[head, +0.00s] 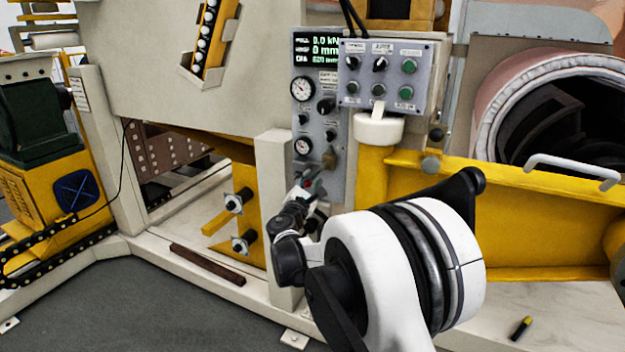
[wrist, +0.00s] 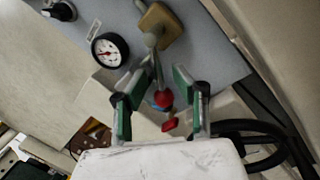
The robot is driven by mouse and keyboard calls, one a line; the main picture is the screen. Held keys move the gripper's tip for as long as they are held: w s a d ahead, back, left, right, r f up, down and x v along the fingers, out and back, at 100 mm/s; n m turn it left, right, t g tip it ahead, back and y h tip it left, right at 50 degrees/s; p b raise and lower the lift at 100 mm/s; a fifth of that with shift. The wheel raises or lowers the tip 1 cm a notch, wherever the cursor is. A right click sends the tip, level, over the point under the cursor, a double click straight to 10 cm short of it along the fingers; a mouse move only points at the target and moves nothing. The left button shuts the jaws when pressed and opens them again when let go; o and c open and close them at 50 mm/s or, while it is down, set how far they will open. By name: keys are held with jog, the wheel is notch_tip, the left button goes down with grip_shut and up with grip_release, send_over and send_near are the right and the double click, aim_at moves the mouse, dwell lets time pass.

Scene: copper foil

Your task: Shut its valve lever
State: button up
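The grey valve panel (head: 318,115) stands mid-frame in the head view, with gauges and knobs. In the wrist view a tan, brass-like fitting (wrist: 158,25) sits on the panel, and a thin metal lever with a red knob (wrist: 163,98) runs from it towards me. A small blue part and a second red piece (wrist: 170,124) show just below the knob. My gripper (wrist: 160,90) is open, its green-padded fingers either side of the lever's red end; I see no contact. In the head view my gripper (head: 313,184) is at the panel's lower part, largely hidden by my wrist.
A round gauge (wrist: 109,50) is left of the lever. A button box (head: 392,75) overhangs the panel's upper right. A cream post (head: 274,190) stands close left of my gripper, and a yellow beam (head: 530,220) runs to the right. A dark hose (wrist: 262,128) curves at right.

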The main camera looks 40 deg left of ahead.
jog(key=v, duration=1.1)
jog(key=shift+n, duration=0.3)
jog(key=c, duration=0.6)
jog(key=shift+d+f+n, duration=0.1)
jog(key=shift+f+n, duration=0.05)
jog(key=shift+n, duration=0.35)
grip_shut()
notch_tip(320, 180, down, 4)
jog(key=d+n+h+b, duration=0.2)
jog(key=d+n, duration=0.1)
jog(key=n, duration=1.4)
jog(key=w+a+r+b, duration=0.2)
jog(key=w+a, duration=0.4)
jog(key=w, duration=0.3)
jog(key=shift+r+g+b, duration=0.15)
jog(key=shift+g+b, duration=0.15)
jog(key=shift+b, duration=0.5)
